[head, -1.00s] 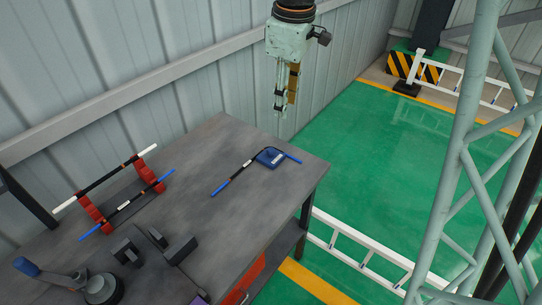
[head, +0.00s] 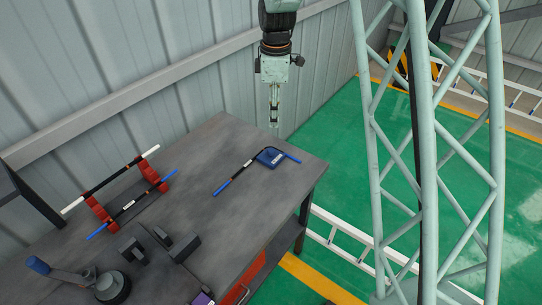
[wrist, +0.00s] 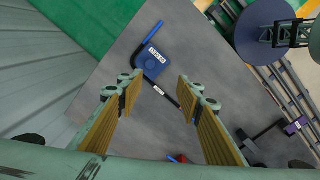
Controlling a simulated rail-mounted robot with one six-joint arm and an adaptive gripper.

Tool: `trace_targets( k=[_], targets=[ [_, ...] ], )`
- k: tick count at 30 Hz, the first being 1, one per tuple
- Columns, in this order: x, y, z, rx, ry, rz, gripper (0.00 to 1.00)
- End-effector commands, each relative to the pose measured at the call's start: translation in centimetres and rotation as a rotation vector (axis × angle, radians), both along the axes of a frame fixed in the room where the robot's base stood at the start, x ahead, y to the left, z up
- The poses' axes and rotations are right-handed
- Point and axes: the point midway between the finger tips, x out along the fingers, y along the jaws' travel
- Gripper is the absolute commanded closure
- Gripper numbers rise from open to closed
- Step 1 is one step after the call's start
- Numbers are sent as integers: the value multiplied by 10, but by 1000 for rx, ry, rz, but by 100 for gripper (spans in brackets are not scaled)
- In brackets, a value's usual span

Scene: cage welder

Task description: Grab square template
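The square template is probably the L-shaped black rod with blue ends (head: 233,178) on the grey table, its corner meeting a blue block with a white label (head: 271,156). In the wrist view the blue block (wrist: 151,62) lies beyond the fingertips, and the black rod (wrist: 163,92) runs down from it between the fingers. My gripper (head: 274,124) hangs above the table's far edge, pointing down, apart from the rod. In the wrist view my gripper (wrist: 154,98) has its two tan-padded fingers wide apart with nothing between the pads. The label is too small to read.
A red rack (head: 99,209) holds two long rods on the table's left. Dark blocks (head: 184,248) and a blue-handled tool (head: 60,272) lie near the front. A corrugated wall (head: 140,70) stands behind. The table (head: 222,250) is clear around the L-shaped rod.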

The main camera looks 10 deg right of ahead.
Motion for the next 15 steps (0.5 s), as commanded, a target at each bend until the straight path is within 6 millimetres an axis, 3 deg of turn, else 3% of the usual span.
trace_targets(
  k=[15],
  targets=[
    [38, 0, -66, -3, 41, 165, 67]
  ],
)
